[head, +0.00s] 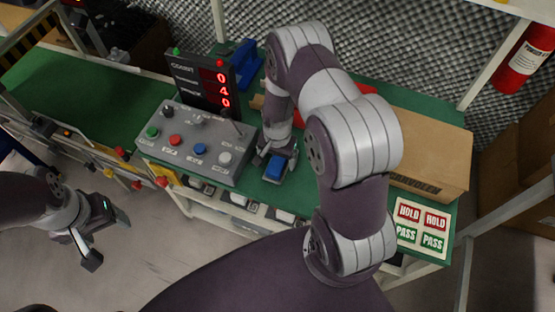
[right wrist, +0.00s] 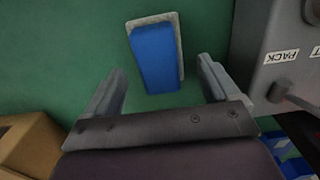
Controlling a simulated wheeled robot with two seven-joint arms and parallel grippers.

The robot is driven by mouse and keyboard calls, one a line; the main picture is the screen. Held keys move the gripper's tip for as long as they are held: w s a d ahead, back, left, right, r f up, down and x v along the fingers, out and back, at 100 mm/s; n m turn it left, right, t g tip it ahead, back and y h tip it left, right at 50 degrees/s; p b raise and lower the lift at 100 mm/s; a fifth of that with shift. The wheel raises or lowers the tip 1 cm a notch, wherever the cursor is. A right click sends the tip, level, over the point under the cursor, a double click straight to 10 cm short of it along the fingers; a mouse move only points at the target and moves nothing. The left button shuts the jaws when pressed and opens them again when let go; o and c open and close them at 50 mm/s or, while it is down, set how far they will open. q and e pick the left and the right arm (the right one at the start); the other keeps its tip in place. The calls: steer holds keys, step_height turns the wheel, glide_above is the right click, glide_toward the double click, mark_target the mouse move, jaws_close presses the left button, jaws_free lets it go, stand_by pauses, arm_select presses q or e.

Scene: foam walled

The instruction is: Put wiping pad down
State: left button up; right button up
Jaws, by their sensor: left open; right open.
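The wiping pad, a blue block on a pale backing (right wrist: 153,55), lies on the green table top (right wrist: 60,60). In the head view the pad (head: 275,168) is right of the control box, near the table's front edge. My right gripper (right wrist: 161,68) is open, with its fingers apart to either side of the pad's near part; I see gaps on both sides. In the head view my right gripper (head: 274,155) is over the pad and partly hides it. My left gripper (head: 103,232) is open and empty, over the floor at the left.
The grey control box (head: 197,147) with coloured buttons and a red number display (head: 207,82) stands left of the pad. A cardboard box (head: 430,148) and a HOLD/PASS card (head: 421,226) are on the right. A blue holder (head: 246,65) stands behind.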

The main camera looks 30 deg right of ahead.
step_height(320, 180, up, 10)
step_height(320, 180, up, 5)
steer(key=n+p, duration=0.1)
steer(key=n, duration=0.2)
glide_above(277, 162)
steer(key=a, duration=0.2)
steer(key=s+a+r+n+p, duration=0.1)
steer(key=s+r+n+p, duration=0.2)
steer(key=r, duration=0.4)
steer(key=s+a+r+n+t+p, duration=0.1)
steer(key=s+a+r+n+p, duration=0.1)
steer(key=s+r, duration=0.4)
step_height(277, 162, up, 2)
steer(key=shift+s+a+r+n+p, duration=0.2)
steer(key=shift+a+n+p, duration=0.1)
steer(key=shift+n+p, duration=0.7)
